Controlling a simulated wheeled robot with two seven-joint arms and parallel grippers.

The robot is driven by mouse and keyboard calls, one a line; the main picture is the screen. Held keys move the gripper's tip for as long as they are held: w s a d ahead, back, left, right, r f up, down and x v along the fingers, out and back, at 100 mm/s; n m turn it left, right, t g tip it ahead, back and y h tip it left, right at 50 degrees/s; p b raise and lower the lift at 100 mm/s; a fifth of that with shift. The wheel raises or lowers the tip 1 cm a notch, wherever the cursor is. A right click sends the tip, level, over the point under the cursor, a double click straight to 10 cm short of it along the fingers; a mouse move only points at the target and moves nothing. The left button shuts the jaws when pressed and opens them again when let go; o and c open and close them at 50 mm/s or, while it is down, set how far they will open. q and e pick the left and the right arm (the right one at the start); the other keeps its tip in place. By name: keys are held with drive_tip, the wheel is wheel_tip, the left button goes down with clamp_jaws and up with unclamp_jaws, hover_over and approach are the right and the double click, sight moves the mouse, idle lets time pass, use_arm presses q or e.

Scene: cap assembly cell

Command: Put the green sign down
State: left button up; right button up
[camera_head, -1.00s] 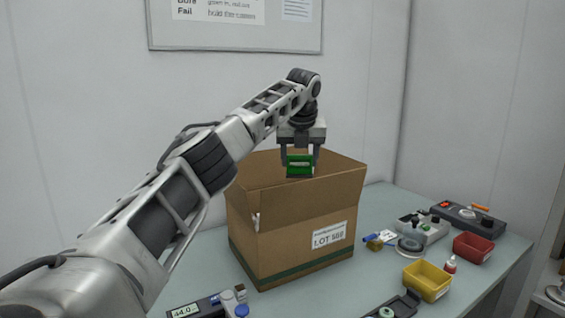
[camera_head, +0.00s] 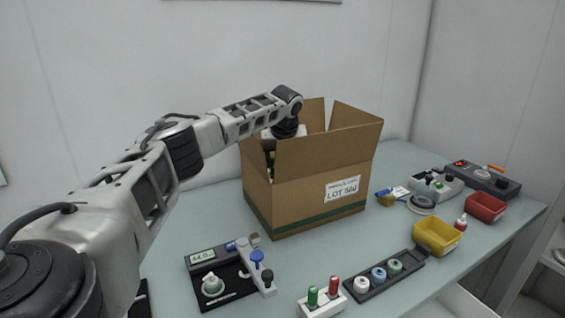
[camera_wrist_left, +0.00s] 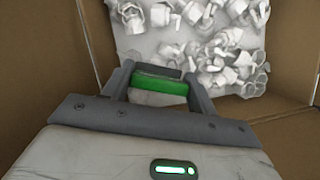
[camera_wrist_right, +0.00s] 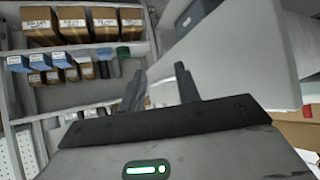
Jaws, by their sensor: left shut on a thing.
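The green sign (camera_wrist_left: 160,85) is held between the fingers of my left gripper (camera_wrist_left: 160,80), which is shut on it. In the head view the left gripper is lowered into the open cardboard box (camera_head: 300,188), and the box's wall and flap hide most of it. Only a sliver of green (camera_head: 270,160) shows there. The left wrist view shows the sign over the box's inside, with white caps (camera_wrist_left: 200,40) below and beyond it. Whether the sign touches them cannot be told. My right gripper (camera_wrist_right: 160,75) is open and empty, and shows only in its own wrist view.
A gauge device (camera_head: 215,275), a block with red and green plugs (camera_head: 322,300) and a black tray of round parts (camera_head: 380,280) stand in front of the box. Yellow (camera_head: 437,237) and red bins (camera_head: 485,208) are at the right. Shelves (camera_wrist_right: 80,95) show in the right wrist view.

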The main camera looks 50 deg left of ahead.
use_arm(q)
drive_tip(key=shift+f, duration=0.7)
drive_tip(key=shift+f, duration=0.1)
drive_tip(key=o, duration=1)
drive_tip(key=b+v, duration=0.1)
drive_tip(key=v, duration=1.1)
